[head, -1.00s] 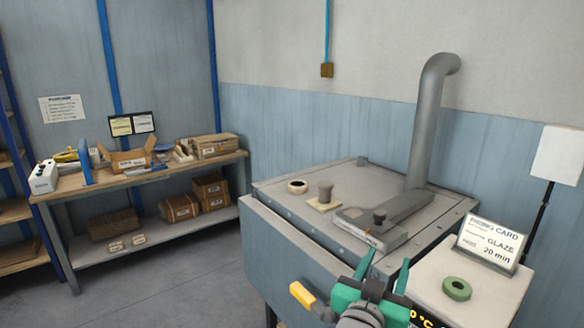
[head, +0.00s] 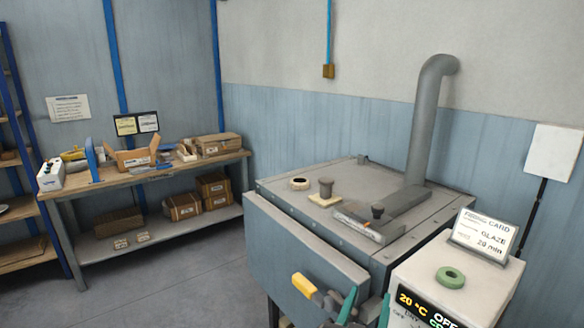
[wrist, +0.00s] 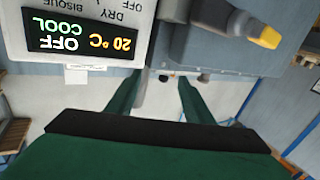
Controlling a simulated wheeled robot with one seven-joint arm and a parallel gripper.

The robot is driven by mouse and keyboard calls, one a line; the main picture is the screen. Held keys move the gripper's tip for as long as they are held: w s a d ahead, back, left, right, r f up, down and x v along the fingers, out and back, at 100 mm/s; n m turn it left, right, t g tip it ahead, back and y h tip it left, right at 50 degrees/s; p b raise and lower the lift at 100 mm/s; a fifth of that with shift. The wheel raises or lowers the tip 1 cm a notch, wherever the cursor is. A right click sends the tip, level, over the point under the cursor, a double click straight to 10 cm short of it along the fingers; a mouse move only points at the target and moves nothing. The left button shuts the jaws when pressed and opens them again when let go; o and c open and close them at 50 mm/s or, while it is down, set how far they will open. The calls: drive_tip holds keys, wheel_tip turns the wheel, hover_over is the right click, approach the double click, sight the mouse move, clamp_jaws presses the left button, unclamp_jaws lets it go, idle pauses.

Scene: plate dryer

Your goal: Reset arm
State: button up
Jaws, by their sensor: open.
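My gripper (head: 366,308) is low in the head view, in front of the dryer, with only its green fingertips showing at the bottom edge. In the wrist view its two green fingers (wrist: 157,100) stand apart with nothing between them. The grey dryer (head: 300,245) has a yellow-tipped handle (head: 304,285) on its front, just left of my gripper. The handle also shows in the wrist view (wrist: 262,36), upper right, apart from the fingers. The rest of my arm is out of the head view.
A control box (head: 488,290) right of my gripper has a display reading 20 °C, OFF. A green ring (head: 450,276) and a firing card (head: 482,236) are on top. A grey pipe (head: 425,125) rises from the dryer. A workbench (head: 110,187) stands at left; floor between is clear.

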drive_tip(key=s+a+f+n+y, duration=0.25)
drive_tip(key=s+a+f, duration=0.35)
drive_tip(key=f, duration=0.4)
drive_tip(key=s+a+f+n+y, duration=0.1)
drive_tip(key=s+a+f+y, duration=0.25)
drive_tip(key=s+f, duration=0.55)
drive_tip(key=s+a+f, duration=0.2)
drive_tip(key=s, duration=0.6)
drive_tip(key=s+a+f+y, duration=0.1)
drive_tip(key=s+a+f, duration=0.1)
drive_tip(key=s, duration=0.6)
drive_tip(key=s+a+f, duration=0.2)
drive_tip(key=s+a, duration=0.1)
drive_tip(key=s, duration=0.4)
drive_tip(key=shift+s+f+g+y, duration=0.3)
drive_tip(key=shift+s+y, duration=0.1)
